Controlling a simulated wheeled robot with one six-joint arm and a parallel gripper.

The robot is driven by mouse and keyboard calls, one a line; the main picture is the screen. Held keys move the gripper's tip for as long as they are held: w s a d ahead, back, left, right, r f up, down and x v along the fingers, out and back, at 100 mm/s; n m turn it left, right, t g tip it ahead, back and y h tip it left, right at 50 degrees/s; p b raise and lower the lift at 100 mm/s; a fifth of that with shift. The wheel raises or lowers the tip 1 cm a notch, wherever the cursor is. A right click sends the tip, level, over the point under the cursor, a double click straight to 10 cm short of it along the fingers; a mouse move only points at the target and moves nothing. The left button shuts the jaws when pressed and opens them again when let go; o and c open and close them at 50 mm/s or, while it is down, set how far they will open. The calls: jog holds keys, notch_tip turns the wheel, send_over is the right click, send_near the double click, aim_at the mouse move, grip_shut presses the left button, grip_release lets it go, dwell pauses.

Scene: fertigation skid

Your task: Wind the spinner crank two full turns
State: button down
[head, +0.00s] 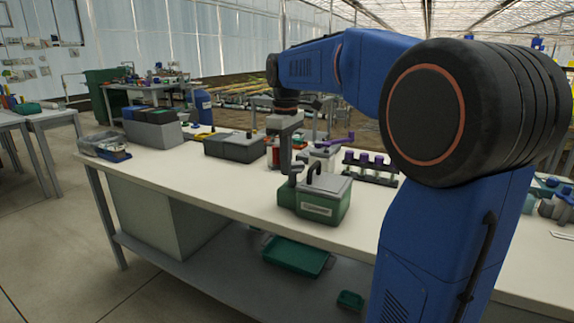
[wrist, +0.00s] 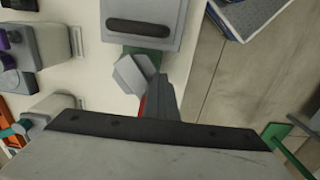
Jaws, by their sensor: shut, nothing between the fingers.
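My gripper (head: 291,180) hangs at the left side of a green box (head: 318,206) with a grey lid and black handle. It is shut and empty; I cannot tell whether it touches the box. In the wrist view my gripper (wrist: 152,92) points toward the lid (wrist: 143,8), with a pale angular block (wrist: 134,75) at its tip. I cannot tell which part is the spinner crank. A purple lever (head: 337,141) tops a small grey device behind the box and may be it.
A grey case (head: 234,146) and a tray of bagged items (head: 104,146) stand farther left. The white bench top (head: 205,172) is clear in front. A green tray (head: 296,256) lies on the lower shelf.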

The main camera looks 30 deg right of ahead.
jog(key=shift+w+a, duration=0.2)
jog(key=shift+w, duration=0.3)
jog(key=shift+w+a, duration=0.15)
jog(key=shift+w, duration=0.3)
jog(key=shift+w+d, duration=0.25)
jog(key=shift+w, duration=0.75)
jog(key=shift+w+d, duration=0.7)
jog(key=shift+w, duration=0.05)
jog(key=shift+d, duration=0.1)
